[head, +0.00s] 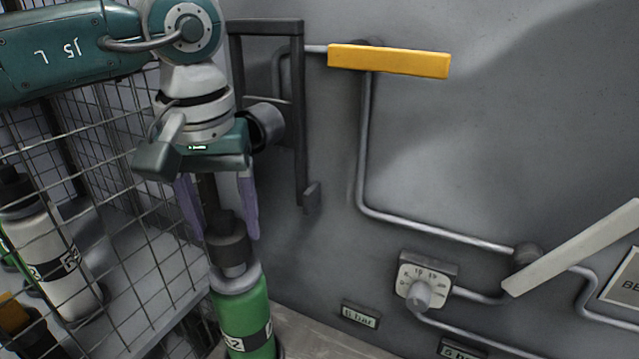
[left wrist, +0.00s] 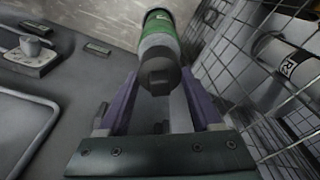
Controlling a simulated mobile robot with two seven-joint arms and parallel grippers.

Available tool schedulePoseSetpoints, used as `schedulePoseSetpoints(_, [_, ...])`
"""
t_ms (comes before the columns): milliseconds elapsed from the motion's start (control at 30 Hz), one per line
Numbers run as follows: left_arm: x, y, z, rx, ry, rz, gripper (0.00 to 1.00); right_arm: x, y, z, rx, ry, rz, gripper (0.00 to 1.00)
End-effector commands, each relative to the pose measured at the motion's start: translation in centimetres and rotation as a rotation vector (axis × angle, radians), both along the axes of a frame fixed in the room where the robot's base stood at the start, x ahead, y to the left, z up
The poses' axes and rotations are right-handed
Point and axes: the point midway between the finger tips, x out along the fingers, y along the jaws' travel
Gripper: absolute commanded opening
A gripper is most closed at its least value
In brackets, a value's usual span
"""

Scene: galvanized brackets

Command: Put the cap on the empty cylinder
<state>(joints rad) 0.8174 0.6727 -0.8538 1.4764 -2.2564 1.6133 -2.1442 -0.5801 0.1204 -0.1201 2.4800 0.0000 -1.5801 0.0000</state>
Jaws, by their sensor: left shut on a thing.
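My left gripper (head: 222,232) points down over a green cylinder (head: 243,312) that stands upright by the wall and bears a black-and-white label, partly out of frame. Its two purple fingers are on either side of a dark grey cap (head: 229,248) and are shut on it. The cap is at the top of the green cylinder, over its pale grey shoulder; I cannot tell whether it is seated or just held there. In the left wrist view the cap (left wrist: 158,76) is between the fingers, in line with the green cylinder (left wrist: 158,27). My right gripper is not in view.
A wire cage (head: 140,225) on the left holds a white cylinder (head: 55,255) with a dark top. On the wall are a dark bracket frame (head: 300,120), a yellow lever (head: 390,62), a pale lever (head: 572,247), pipes and a dial (head: 424,280) with a "bar" plate (head: 360,315) nearby.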

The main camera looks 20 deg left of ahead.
Motion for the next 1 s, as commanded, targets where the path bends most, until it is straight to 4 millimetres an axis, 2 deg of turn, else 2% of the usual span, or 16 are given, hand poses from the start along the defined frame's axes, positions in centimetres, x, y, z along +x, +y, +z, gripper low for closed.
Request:
schedulePoseSetpoints(200, [0.00,0.01,0.02,0.000,0.000,0.000,0.12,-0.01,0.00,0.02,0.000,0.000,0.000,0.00])
schedulePoseSetpoints(233, [0.00,0.01,0.02,0.000,0.000,0.000,0.69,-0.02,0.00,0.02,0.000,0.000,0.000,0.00])
schedulePoseSetpoints(500, [-0.01,0.01,0.01,0.000,0.000,0.000,1.00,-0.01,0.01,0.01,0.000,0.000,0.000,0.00])
schedulePoseSetpoints(1000, [0.00,0.01,0.45,0.000,0.000,0.000,1.00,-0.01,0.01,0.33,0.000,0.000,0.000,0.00])
